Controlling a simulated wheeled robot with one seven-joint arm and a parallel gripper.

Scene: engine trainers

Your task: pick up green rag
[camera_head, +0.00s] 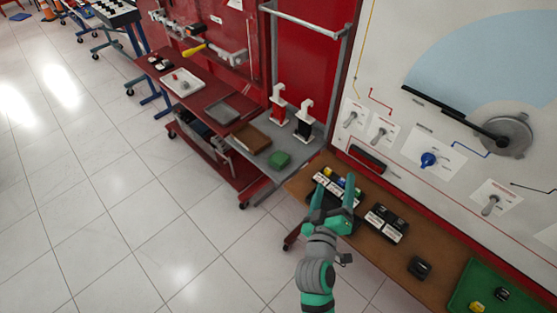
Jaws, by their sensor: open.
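A small green rag (279,159) lies folded on a grey shelf surface (263,167), at the front edge beside a brown box. My gripper (333,190) is open, with its two teal fingers pointing up in the picture. It is over the brown wooden bench, to the right of and nearer than the rag, and apart from it.
A brown box (252,138) sits left of the rag. Red and black stands with white tops (304,119) stand behind it. The wooden bench (391,252) holds black blocks (386,223) and a green tray (465,291). A wiper panel (470,60) rises behind. The tiled floor at left is free.

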